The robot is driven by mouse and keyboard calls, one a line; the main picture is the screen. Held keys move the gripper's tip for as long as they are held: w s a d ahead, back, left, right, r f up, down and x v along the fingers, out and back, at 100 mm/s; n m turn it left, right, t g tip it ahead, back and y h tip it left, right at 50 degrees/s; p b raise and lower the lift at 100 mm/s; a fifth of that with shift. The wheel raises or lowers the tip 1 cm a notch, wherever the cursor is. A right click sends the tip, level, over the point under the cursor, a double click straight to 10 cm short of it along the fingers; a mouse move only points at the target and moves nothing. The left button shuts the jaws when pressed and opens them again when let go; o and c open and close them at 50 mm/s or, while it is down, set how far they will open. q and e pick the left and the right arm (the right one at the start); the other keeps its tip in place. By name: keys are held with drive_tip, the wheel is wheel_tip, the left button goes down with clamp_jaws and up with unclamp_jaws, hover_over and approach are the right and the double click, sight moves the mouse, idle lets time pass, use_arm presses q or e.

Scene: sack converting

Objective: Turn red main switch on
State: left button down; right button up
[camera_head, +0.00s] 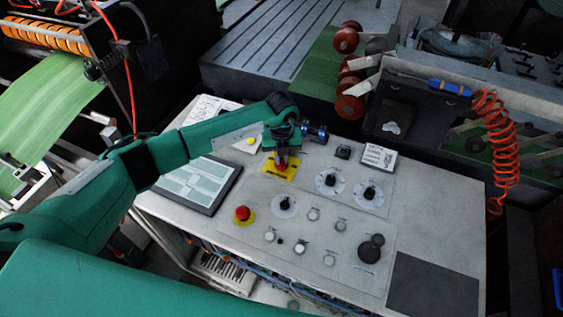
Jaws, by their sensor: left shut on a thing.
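The red main switch (282,169) sits on a yellow plate (270,168) near the back of the grey control panel (340,254). My left arm reaches in from the left, and my left gripper (282,160) points down over the yellow plate. Its jaws are shut on the red switch, and they hide most of it. The exact angle of the switch handle cannot be told. My right gripper is not in view.
A red emergency button (242,213) on a yellow ring, black dials (330,180), several small buttons and a large black knob (371,248) stand on the panel. A tablet-like screen (198,184) lies left. A coiled orange hose (497,140) hangs at right.

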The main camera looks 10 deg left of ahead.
use_arm(q)
drive_tip(key=m+b, duration=0.5)
drive_tip(key=b, duration=0.3)
drive_tip(key=m+b, duration=0.6)
drive_tip(key=b, duration=0.1)
drive_tip(key=shift+w+f+m+b, duration=0.1)
drive_tip(key=shift+f+m+b, duration=0.1)
drive_tip(key=shift+m+b, duration=0.8)
drive_tip(key=shift+b, duration=0.1)
drive_tip(key=shift+r+m, duration=0.1)
drive_tip(key=shift+m, duration=0.2)
drive_tip(key=shift+r+m+b, duration=0.15)
drive_tip(key=shift+m+b, duration=0.45)
drive_tip(key=shift+b, duration=0.2)
drive_tip(key=c, duration=1.5)
unclamp_jaws()
